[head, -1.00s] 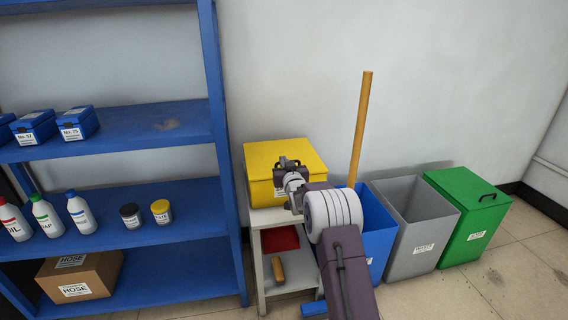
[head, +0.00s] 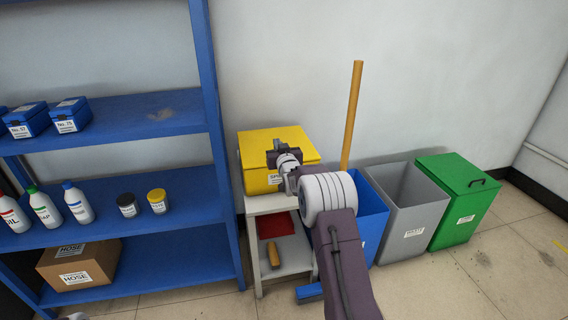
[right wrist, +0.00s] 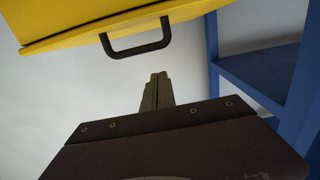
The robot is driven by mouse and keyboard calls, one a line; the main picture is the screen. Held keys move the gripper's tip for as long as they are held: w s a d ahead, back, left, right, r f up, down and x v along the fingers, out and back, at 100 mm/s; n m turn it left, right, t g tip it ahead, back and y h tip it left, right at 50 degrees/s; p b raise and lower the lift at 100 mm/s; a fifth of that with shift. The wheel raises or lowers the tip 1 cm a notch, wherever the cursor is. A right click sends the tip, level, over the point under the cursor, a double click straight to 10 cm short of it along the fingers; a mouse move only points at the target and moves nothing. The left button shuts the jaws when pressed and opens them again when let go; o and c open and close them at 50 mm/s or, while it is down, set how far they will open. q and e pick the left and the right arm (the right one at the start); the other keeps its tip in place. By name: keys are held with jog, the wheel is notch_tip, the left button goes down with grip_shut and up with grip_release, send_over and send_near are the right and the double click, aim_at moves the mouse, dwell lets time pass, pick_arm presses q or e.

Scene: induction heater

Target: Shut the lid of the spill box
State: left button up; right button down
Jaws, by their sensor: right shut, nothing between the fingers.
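The yellow spill box (head: 259,180) stands on a white stand. Its lid (head: 285,139) lies over the top in the head view; I cannot tell whether it is fully down. In the right wrist view the yellow lid (right wrist: 90,22) fills the upper left, with its black handle (right wrist: 137,50) at the edge. My right gripper (head: 272,157) is in front of the box, overlapping its front and lid edge in the head view. Its fingers (right wrist: 157,80) are together and empty, below the handle in the wrist view, with a visible gap.
The white stand (head: 268,204) holds a red item (head: 275,225) on its shelf. A blue shelf unit (head: 214,120) stands close on the left. A wooden pole (head: 351,115), a blue bin (head: 372,212), a grey bin (head: 408,220) and a green bin (head: 456,205) are on the right.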

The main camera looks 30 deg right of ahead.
pick_arm(q)
notch_tip(320, 180, down, 3)
jog(key=b, duration=0.3)
jog(key=shift+r, duration=0.15)
pick_arm(e)
jog(key=s+a+f, duration=0.2)
jog(key=s+f, duration=0.2)
jog(key=s, duration=0.4)
jog(key=shift+s+f, duration=0.15)
jog(key=shift+s, duration=0.1)
pick_arm(q)
jog(key=shift+r, duration=0.1)
